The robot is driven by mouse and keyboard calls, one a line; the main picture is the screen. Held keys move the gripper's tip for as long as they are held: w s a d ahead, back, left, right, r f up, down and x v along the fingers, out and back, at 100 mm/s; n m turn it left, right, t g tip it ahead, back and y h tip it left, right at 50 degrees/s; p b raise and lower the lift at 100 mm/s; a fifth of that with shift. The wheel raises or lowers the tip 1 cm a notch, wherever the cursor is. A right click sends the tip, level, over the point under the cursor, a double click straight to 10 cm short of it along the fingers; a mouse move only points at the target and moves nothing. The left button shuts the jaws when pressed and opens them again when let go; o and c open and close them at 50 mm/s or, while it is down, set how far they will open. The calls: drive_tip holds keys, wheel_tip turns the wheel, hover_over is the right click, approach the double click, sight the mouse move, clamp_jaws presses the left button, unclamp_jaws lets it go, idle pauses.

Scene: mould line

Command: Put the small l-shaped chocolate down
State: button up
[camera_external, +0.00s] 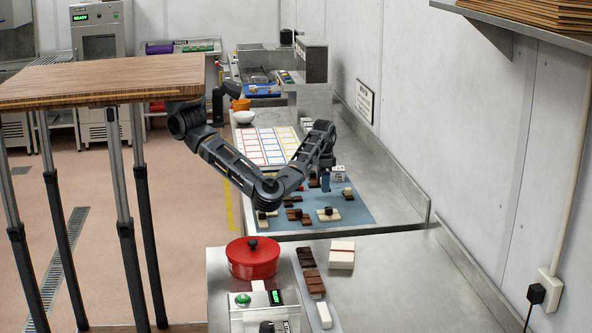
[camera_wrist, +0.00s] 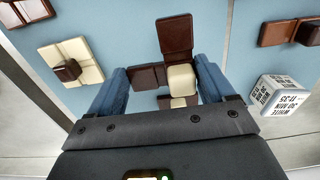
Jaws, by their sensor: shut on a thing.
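My gripper (camera_wrist: 162,78) points down over the blue mat; its two blue fingers are closed around a chocolate piece. The small L-shaped chocolate (camera_wrist: 147,77) appears as dark brown segments between the fingers. A cream block (camera_wrist: 181,80) sits by the right finger, overlapping the brown; I cannot tell whether it belongs to the held piece. A dark brown slab (camera_wrist: 175,36) extends beyond the fingertips. Whether the held piece touches the mat is hidden. In the external view my gripper (camera_external: 325,181) is low over the blue mat (camera_external: 352,212), its held piece not clearly visible.
A cream tile with a brown cube (camera_wrist: 67,70) lies left of the fingers. A white printed cube (camera_wrist: 278,95) stands to the right, near a brown piece (camera_wrist: 290,30). A red lidded pot (camera_external: 252,260) stands on the nearer counter. The colored grid sheet (camera_external: 262,147) lies beyond.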

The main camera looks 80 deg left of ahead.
idle(0.5)
drive_tip(key=a+r+n+p, duration=0.1)
drive_tip(key=a+r+n, duration=0.15)
drive_tip(key=a, duration=0.75)
drive_tip(key=a+r+n, duration=0.2)
drive_tip(key=a+r, duration=0.2)
drive_tip(key=a, duration=0.6)
drive_tip(key=a+f, duration=0.2)
drive_tip(key=a, duration=0.1)
drive_tip(key=w+a+f, duration=0.1)
drive_tip(key=a+f, duration=0.1)
drive_tip(key=a, duration=0.2)
drive_tip(key=a+f, duration=0.2)
drive_tip(key=a, duration=0.2)
drive_tip(key=shift+w+a+f, duration=0.1)
drive_tip(key=shift+w+f, duration=0.2)
drive_tip(key=shift+f, duration=0.1)
drive_tip(key=shift+a+f+p, duration=0.15)
drive_tip(key=shift+p, duration=0.15)
drive_tip(key=shift+f, duration=2)
drive_tip(key=shift+f, duration=0.15)
drive_tip(key=o, duration=1.1)
